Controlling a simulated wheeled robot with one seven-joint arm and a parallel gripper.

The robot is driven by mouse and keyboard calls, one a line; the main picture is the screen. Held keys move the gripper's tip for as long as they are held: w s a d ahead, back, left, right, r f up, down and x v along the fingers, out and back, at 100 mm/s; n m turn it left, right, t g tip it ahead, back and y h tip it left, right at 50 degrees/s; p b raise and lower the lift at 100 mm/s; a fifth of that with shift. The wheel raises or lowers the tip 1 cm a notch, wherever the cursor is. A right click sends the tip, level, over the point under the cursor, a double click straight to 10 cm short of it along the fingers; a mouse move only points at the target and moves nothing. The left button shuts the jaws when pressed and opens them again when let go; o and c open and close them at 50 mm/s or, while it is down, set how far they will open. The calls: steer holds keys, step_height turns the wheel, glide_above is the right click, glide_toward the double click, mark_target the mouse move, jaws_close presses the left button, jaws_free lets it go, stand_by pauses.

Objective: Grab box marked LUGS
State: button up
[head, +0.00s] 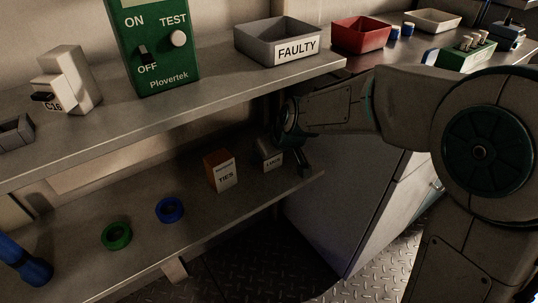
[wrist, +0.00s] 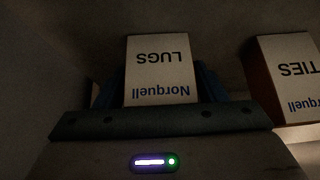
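The box marked LUGS (head: 271,160) is a small pale carton at the right end of the lower shelf. In the wrist view the LUGS box (wrist: 160,62) is upside down, with its printed face towards the camera. My gripper (head: 284,158) reaches down to the box from above and behind. In the wrist view its dark blue fingers lie on either side of the box, partly hidden behind it. In the head view one finger stands to the right of the box with a gap between them, so the gripper looks open around it.
An orange and white TIES box (head: 223,172) stands just left of the LUGS box. Blue (head: 170,210) and green (head: 117,236) rings lie further left. The upper shelf, with the grey FAULTY bin (head: 280,40), overhangs the space.

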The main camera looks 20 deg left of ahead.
steer(key=c, duration=0.7)
steer(key=shift+r, duration=0.15)
